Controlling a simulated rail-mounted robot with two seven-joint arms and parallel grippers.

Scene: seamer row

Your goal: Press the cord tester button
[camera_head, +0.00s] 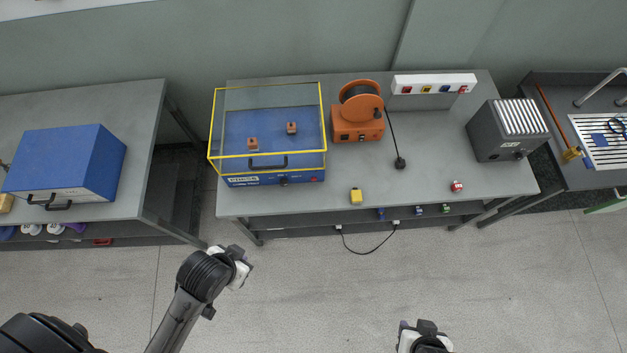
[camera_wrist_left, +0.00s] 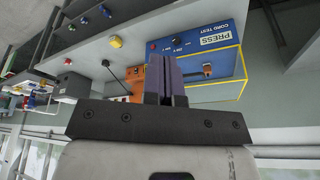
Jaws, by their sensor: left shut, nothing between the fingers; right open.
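The cord tester is a blue box (camera_head: 236,180) with a yellow-framed clear cover, standing on the grey table. Its front bears a white label, and a small red button (camera_head: 314,180) sits at the right of that front. In the left wrist view the tester (camera_wrist_left: 200,62) shows upside down with the words PRESS and CORD TEST, and the red button (camera_wrist_left: 152,46) shows too. My left gripper (camera_head: 243,262) is in front of the table, apart from the tester; its purple fingers (camera_wrist_left: 172,80) are shut and empty. My right gripper (camera_head: 422,330) is open at the bottom, away from the table.
An orange reel machine (camera_head: 358,130) stands right of the tester, with a black cord end (camera_head: 400,163) beside it. A yellow block (camera_head: 356,196), a red item (camera_head: 456,186) and a grey ribbed box (camera_head: 507,130) share the table (camera_head: 430,140). The floor in front is mostly clear.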

